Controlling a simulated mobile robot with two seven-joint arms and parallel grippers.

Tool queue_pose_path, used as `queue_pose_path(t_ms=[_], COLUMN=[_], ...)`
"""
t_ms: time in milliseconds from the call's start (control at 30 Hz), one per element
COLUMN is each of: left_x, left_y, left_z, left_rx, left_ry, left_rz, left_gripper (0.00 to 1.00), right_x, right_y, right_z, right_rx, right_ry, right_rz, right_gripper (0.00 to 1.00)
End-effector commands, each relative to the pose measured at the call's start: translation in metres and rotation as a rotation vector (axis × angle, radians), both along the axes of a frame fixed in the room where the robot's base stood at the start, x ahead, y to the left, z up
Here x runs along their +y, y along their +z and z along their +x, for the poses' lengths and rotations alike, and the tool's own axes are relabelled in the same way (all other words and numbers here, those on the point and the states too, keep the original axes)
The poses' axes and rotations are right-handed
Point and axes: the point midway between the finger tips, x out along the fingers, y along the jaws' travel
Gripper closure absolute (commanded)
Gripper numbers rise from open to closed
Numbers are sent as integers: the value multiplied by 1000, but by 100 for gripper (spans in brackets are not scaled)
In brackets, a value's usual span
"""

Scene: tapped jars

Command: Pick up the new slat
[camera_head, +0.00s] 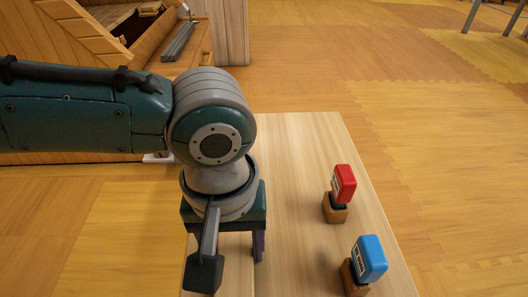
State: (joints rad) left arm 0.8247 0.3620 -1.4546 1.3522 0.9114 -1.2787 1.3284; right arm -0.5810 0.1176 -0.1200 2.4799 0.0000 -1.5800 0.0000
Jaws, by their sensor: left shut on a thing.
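My left gripper (231,262) points down over the left part of a pale wooden table (300,150). Its grey finger and its darker purplish finger stand apart, and it is shut on a pale wooden piece between them, which seems to be the slat. The piece is much the same colour as the tabletop, so its outline and whether it touches the table are hard to tell. My left arm hides the table's far left corner. My right gripper is not in view.
A red block on a small wooden base (343,184) and a blue block on a similar base (369,260) stand on the table's right side. A wooden structure (90,35) with grey bars (181,40) stands at the back left. The table's far middle is clear.

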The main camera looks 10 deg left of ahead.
Motion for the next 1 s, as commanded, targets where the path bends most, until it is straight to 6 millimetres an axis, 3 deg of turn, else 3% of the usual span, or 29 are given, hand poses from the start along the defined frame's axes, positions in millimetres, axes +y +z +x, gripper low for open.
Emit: queue_pose_path(t_ms=[67,333,767,1000], left_x=[0,0,0,0], left_y=[0,0,5,42], left_z=[0,0,0,0], left_rx=[0,0,0,1], left_ry=[0,0,0,1], left_rz=[0,1,0,-1], left_gripper=[69,99,100,100], right_x=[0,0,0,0], right_y=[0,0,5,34], right_z=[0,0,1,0], right_rx=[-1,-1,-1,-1], right_ry=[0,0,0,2], right_rz=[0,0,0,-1], right_gripper=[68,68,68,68])
